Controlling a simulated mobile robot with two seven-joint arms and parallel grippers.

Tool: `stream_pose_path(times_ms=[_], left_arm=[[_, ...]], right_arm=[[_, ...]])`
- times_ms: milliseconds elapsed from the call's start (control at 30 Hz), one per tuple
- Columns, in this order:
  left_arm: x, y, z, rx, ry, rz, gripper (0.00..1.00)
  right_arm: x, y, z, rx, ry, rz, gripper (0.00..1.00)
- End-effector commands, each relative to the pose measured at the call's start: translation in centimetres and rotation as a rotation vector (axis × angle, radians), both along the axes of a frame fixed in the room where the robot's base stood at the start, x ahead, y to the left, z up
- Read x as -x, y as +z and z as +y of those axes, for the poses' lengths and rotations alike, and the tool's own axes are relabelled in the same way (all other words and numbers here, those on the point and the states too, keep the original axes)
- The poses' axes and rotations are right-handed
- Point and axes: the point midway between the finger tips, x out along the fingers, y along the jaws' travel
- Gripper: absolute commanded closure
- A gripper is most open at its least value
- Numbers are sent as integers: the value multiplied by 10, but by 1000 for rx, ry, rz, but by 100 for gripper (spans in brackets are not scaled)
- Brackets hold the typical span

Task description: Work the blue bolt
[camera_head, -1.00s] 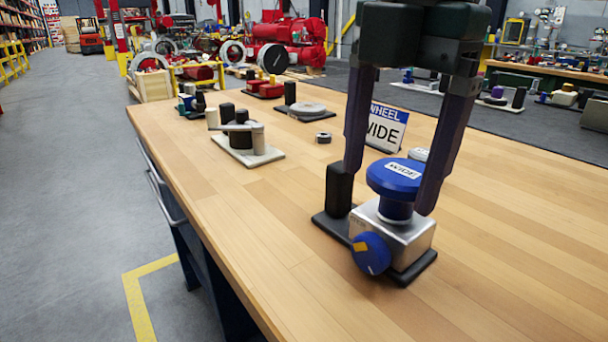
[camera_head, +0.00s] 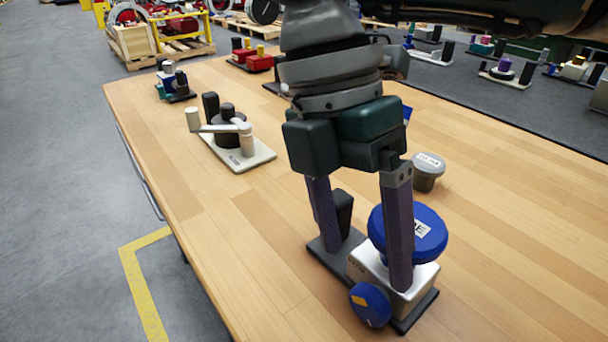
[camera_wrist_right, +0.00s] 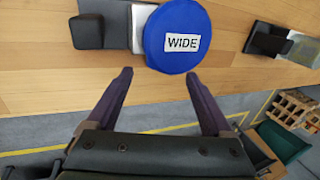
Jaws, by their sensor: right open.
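A blue round cap labelled "WIDE" (camera_head: 425,232) sits on a silver block (camera_head: 423,276) on a dark base plate (camera_head: 414,314). A smaller blue knob (camera_head: 370,305) with a yellow mark is on the block's front side. No part is marked as a bolt. My right gripper (camera_head: 362,268) is open and empty, fingers pointing down. In the head view one finger overlaps the cap and block; the other is by the black post (camera_head: 343,212). In the right wrist view the cap (camera_wrist_right: 178,64) lies beyond the open fingertips (camera_wrist_right: 158,75), slightly right. My left gripper is not in view.
A grey lidded cup (camera_head: 428,175) stands behind the blue cap. A pale plate (camera_head: 250,163) with a dark hub and lever is farther left. The wooden bench (camera_head: 200,240) is clear at left front and right. A sign behind is mostly hidden by my arm.

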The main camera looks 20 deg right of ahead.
Motion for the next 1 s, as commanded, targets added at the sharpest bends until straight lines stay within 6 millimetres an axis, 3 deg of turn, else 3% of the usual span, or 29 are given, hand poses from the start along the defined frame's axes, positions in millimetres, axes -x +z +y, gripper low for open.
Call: stream_pose_path(times_ms=[100,300,700,1000], left_arm=[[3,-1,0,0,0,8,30],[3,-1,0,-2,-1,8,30],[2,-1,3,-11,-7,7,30],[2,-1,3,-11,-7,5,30]], right_arm=[[8,-23,-3,1,-2,3,15],[16,-50,-7,0,-1,-1,15],[18,-58,-8,-2,-1,-3,16],[18,-58,-8,-2,-1,-3,50]])
